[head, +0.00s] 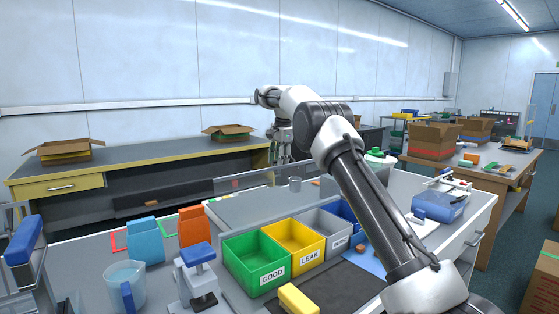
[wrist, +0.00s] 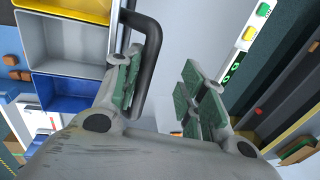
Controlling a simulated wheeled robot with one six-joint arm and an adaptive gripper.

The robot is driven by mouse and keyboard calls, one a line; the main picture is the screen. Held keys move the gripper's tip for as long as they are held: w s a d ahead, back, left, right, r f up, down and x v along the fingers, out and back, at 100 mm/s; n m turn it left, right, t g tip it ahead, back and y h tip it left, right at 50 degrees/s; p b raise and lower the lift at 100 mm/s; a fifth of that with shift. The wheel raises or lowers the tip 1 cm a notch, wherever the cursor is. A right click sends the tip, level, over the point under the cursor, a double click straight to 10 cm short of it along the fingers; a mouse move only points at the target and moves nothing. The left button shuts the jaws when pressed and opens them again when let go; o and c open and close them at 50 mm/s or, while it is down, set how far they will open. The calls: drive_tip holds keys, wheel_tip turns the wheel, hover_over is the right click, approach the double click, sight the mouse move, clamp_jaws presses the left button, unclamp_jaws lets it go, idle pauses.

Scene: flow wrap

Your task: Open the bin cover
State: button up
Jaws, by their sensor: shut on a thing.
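My gripper (head: 281,152) is beyond the row of bins in the head view, at the end of my extended arm, pointing down. In the wrist view its green-padded fingers (wrist: 160,100) stand around a dark curved handle (wrist: 152,62), which lies against the left finger. The handle joins a pale metal strip (wrist: 115,28) beside the bins.
Green (head: 255,262), yellow (head: 293,246), grey (head: 325,232) and blue (head: 345,212) bins stand in a row on the bench. A clear jug (head: 125,284) and a blue-topped device (head: 197,275) stand left of them. A yellow block (head: 297,298) lies in front.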

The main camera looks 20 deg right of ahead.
drive_tip(key=shift+r, duration=0.1)
drive_tip(key=r, duration=0.4)
drive_tip(key=s+r, duration=0.1)
drive_tip(key=r, duration=0.1)
drive_tip(key=shift+d+r, duration=0.15)
drive_tip(key=shift+s+r, duration=0.15)
drive_tip(key=shift+r, duration=0.3)
drive_tip(key=shift+d, duration=0.1)
